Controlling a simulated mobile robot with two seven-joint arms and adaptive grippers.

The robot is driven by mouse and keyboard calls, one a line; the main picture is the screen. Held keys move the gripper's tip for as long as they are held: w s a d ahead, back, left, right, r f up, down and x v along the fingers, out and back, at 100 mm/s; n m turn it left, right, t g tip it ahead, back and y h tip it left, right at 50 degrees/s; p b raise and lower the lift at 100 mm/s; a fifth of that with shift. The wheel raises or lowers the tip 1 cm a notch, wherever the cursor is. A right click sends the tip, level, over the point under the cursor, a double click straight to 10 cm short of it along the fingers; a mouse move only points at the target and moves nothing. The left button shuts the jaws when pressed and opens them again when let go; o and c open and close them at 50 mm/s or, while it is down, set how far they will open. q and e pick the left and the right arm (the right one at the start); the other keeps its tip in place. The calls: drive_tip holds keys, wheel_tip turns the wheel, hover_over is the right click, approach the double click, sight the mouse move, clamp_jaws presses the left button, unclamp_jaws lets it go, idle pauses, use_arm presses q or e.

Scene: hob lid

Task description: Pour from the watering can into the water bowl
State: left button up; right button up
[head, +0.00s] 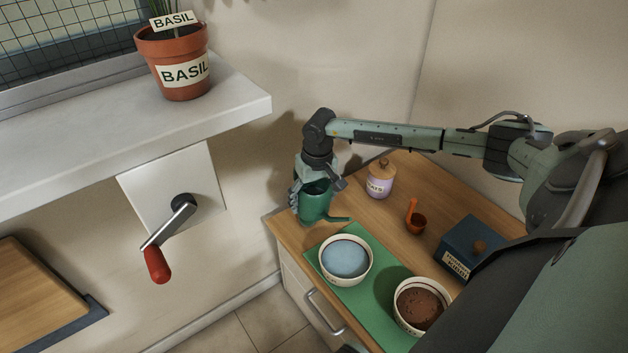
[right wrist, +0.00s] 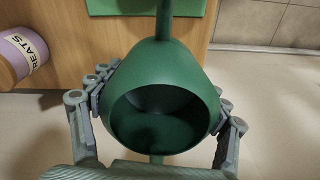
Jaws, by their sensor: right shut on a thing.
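A green watering can (head: 316,205) is at the far left corner of the wooden cabinet top, its spout pointing right toward the bowls. My right gripper (head: 313,190) is shut on its body from above. In the right wrist view the fingers of my right gripper (right wrist: 158,105) press on both sides of the can (right wrist: 190,68), and its open top faces the camera. I cannot tell whether the can touches the wood. The water bowl (head: 345,260), white with a blue surface inside, stands on a green mat (head: 374,295), right and nearer than the can. My left gripper is not in view.
A second white bowl with brown food (head: 420,306) stands on the mat. A treats jar (head: 380,178), an orange scoop (head: 414,217) and a dark blue box (head: 468,247) stand behind. A crank with red handle (head: 157,264) and a basil pot (head: 178,60) are left.

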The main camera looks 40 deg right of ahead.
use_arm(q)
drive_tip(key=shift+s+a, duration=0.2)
use_arm(e)
drive_tip(key=shift+w+f+t, duration=0.2)
drive_tip(key=shift+f+t, duration=0.05)
drive_tip(key=shift+f, duration=0.2)
drive_tip(key=shift+w+f+t, duration=0.15)
drive_tip(key=shift+f+t, duration=0.1)
drive_tip(key=shift+f, duration=0.2)
idle(0.4)
